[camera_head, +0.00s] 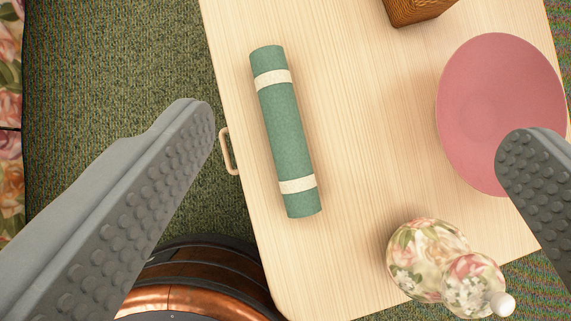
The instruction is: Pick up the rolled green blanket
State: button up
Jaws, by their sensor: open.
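The rolled green blanket (287,135) lies on the pale wooden table (370,130), near its left edge. It is a slim roll with two cream bands, one near each end, and it runs nearly lengthwise in the picture with its lower end tilted slightly right. My gripper (355,145) is open, with one grey studded finger at the left and the other at the right. The blanket lies between the fingers in the view, closer to the left one. Neither finger appears to touch it.
A pink round plate (490,110) is at the right, partly behind the right finger. A floral rounded vessel (428,258) stands at the lower right. A brown wooden box (415,10) is at the top. A copper-banded barrel (205,285) stands beside the table. A handle (228,152) juts from the left edge.

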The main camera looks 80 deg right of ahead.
jog(key=w+f+n+g, duration=0.1)
jog(key=w+f+g, duration=0.2)
jog(key=f, duration=0.8)
jog(key=n+g, duration=0.2)
jog(key=g, duration=0.2)
send_near(288, 133)
jog(key=shift+y, duration=0.4)
jog(key=f, duration=0.4)
jog(key=w+f, duration=0.1)
jog(key=f, duration=0.7)
jog(key=shift+w+a+f, duration=0.2)
jog(key=shift+f, duration=0.2)
jog(key=c, duration=1.2)
jog(key=shift+c, duration=0.2)
jog(key=shift+r, duration=0.15)
